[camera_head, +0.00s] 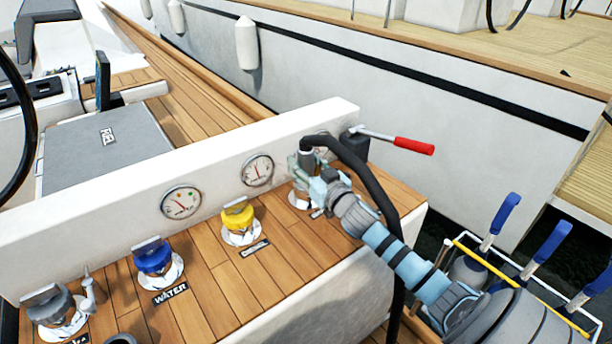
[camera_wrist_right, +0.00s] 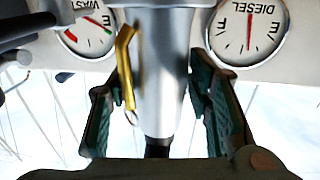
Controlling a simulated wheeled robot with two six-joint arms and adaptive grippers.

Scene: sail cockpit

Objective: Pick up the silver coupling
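The silver coupling (camera_wrist_right: 160,75) stands between the fingers of my right gripper in the right wrist view, with a brass-coloured lever (camera_wrist_right: 125,65) on its left side. My right gripper (camera_wrist_right: 158,110) is open around it, with a visible gap on the left and a narrower one on the right. In the head view my right gripper (camera_head: 303,172) is at the rightmost deck fitting and largely hides the coupling (camera_head: 306,158). A black hose (camera_head: 362,170) bends over from its top and runs down past my arm. My left gripper is not in view.
Yellow (camera_head: 238,222) and blue (camera_head: 153,257) deck caps stand to the left on the wooden deck. A white panel with gauges (camera_head: 181,202) rises behind. A red-handled lever (camera_head: 412,145) sticks out at the back right. Blue-handled items (camera_head: 503,216) stand at the right.

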